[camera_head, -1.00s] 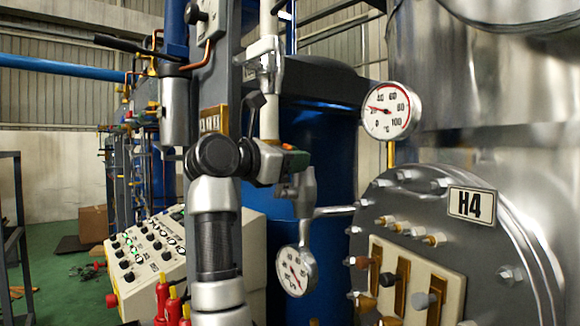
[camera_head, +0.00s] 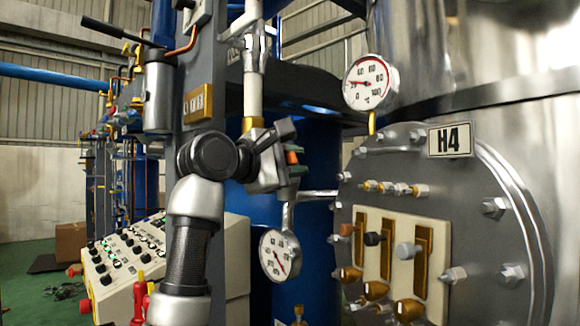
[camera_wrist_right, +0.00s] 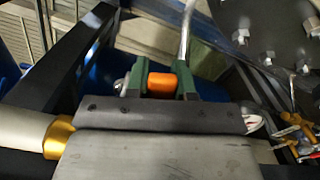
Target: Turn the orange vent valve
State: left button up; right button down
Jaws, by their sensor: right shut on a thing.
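The orange vent valve (camera_wrist_right: 162,82) shows in the right wrist view as a short orange cylinder between the two green fingers of my right gripper (camera_wrist_right: 160,83). The fingers are shut on it, one on each side. In the head view my right gripper (camera_head: 291,164) is beside the vertical pipe, above the lower dial gauge. Only a small orange patch of the valve (camera_head: 292,157) shows there, and the gripper hides most of it. My left gripper is not in view.
A lower dial gauge (camera_head: 280,254) hangs close below the gripper. An upper gauge (camera_head: 370,82) and the round H4 flange (camera_head: 470,220) with bolts and knobs stand to the right. A control panel (camera_head: 125,262) is at the lower left, with a blue tank (camera_head: 312,210) behind.

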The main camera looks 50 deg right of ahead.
jog(key=shift+s+f+m+b, duration=0.15)
jog(key=shift+f+m+b, duration=0.95)
jog(key=shift+m, duration=0.7)
jog(key=shift+f, duration=0.25)
jog(key=c, duration=1)
grip_release()
jog(key=shift+a+r, duration=0.1)
jog(key=shift+a, duration=0.05)
jog(key=shift+o, duration=0.2)
jog(key=w+a+b, duration=0.1)
jog(key=a+b, duration=0.1)
jog(key=a, duration=0.8)
jog(key=shift+a, duration=0.4)
